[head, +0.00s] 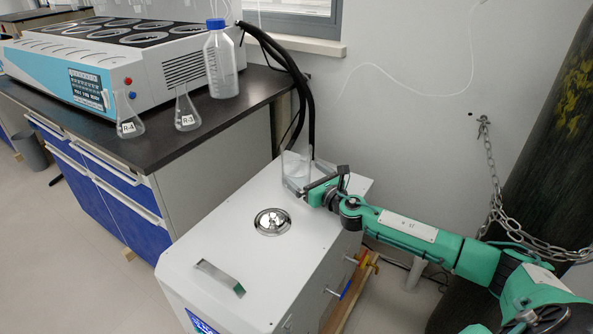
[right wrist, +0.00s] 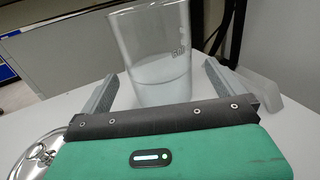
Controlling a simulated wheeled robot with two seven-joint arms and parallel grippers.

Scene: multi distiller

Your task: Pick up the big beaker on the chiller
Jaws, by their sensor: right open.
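The big beaker (head: 295,168) is clear glass and stands upright near the back of the white chiller's top (head: 225,232). In the right wrist view the beaker (right wrist: 150,45) shows printed markings and a paler lower part. My right gripper (head: 296,181) is at the beaker, reaching in from the right. Its two grey fingers (right wrist: 158,82) are apart, one on each side of the beaker, with visible gaps. The beaker's base is partly hidden by the gripper body. My left gripper is not in view.
A round metal lid (head: 272,222) and a metal handle (head: 219,278) are on the chiller top. Black hoses (head: 300,95) hang behind the beaker. The dark bench at left holds the distiller (head: 130,62), flasks (head: 187,110) and a blue-capped bottle (head: 221,65).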

